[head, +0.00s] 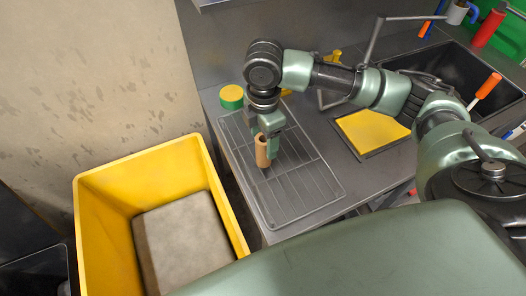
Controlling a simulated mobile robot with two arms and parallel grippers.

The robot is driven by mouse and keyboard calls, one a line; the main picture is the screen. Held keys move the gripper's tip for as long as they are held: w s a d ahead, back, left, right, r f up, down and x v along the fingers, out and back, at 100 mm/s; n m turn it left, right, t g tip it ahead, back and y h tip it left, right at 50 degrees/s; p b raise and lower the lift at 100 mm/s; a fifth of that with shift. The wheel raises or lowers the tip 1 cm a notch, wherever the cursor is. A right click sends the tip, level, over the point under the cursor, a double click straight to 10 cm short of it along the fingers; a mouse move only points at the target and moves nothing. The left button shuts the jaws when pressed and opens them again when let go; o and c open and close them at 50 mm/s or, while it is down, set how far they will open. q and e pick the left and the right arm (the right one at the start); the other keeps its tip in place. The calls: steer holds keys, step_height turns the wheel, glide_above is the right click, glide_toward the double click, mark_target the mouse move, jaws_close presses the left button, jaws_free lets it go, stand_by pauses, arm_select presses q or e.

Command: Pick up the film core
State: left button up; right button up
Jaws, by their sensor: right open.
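The film core (262,151) looks like a small tan, upright cylinder above the wire rack on the grey counter. My right gripper (267,152) points down at it, with its fingers beside the core. The right gripper is open, and part of the core is hidden by the fingers. I cannot tell whether the fingers touch it. My left gripper does not show in the head view.
The wire rack (301,197) lies on the counter. A green and yellow round tub (231,97) stands behind it. A yellow pad (372,131) lies to the right, near a dark sink (447,72). A large yellow bin (101,238) holding a grey block stands at the left.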

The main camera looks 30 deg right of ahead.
mark_target(264, 153)
step_height(264, 153, down, 7)
steer(key=shift+w+r+p, duration=0.1)
steer(key=shift+p, duration=0.45)
jaws_close()
